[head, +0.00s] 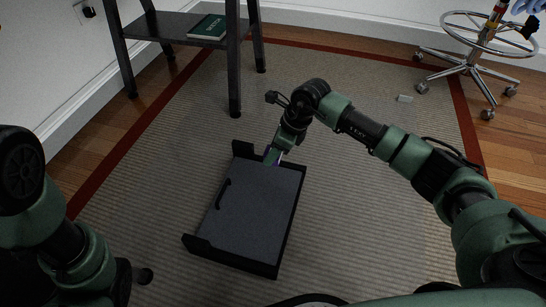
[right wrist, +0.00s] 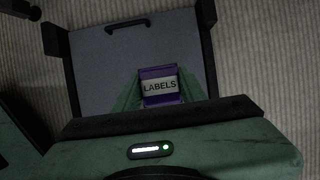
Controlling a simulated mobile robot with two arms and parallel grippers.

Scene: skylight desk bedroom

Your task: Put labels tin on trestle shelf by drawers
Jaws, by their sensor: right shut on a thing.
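The labels tin (right wrist: 160,86) is a small purple box with a white band reading LABELS. In the right wrist view it sits between the green fingers of my right gripper (right wrist: 158,98), which is shut on it. In the head view only a purple sliver of the tin (head: 267,152) shows at my right gripper (head: 273,155), over the far end of a grey, black-edged tray-like piece (head: 245,212). I cannot tell whether the tin touches that surface. The dark trestle shelf (head: 160,27) stands at the upper left. My left arm is at the lower left; its gripper is out of frame.
A green book (head: 208,27) lies on the shelf's right part, with bare board to its left. A wheeled chrome stool (head: 470,60) is at the upper right.

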